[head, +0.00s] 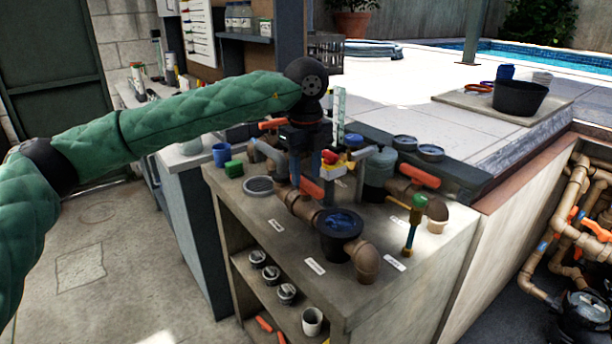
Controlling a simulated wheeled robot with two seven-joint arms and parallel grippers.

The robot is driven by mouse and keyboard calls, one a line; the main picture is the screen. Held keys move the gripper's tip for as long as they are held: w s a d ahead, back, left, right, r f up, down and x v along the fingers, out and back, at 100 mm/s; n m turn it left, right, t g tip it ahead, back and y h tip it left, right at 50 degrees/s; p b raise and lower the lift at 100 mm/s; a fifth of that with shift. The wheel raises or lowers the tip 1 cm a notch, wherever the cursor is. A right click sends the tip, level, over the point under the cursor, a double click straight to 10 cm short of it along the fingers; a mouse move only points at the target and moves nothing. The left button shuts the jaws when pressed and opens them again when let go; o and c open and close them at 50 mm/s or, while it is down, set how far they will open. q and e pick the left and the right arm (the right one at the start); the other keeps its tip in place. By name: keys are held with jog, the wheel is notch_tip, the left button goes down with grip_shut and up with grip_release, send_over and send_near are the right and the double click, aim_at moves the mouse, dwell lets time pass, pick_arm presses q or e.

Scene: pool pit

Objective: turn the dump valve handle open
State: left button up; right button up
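My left gripper (306,178) hangs down over the bench, at the end of the green-sleeved arm from the left. Its two bluish fingers look apart, with nothing clearly held between them. An orange valve handle (312,188) shows just below and in front of the fingertips; whether they touch cannot be told. Another orange handle (272,123) is behind the wrist, and a third orange handle (418,176) is on the brown pipework at right. The labels are too small to read, so which is the dump valve cannot be told. My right gripper is not in view.
A black strainer pot (340,232) with blue contents and brown pipe stands at the bench front. A green-handled tool (412,222) stands upright at right. A blue cup (221,154) and green block (233,169) are at left. Orange-handled pipework fills the pit (570,225).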

aim_at(306, 180)
pick_arm(q)
notch_tip(306, 180, up, 6)
jog(key=shift+f+b, duration=0.15)
jog(key=shift+b, duration=0.2)
jog(key=shift+r, duration=0.3)
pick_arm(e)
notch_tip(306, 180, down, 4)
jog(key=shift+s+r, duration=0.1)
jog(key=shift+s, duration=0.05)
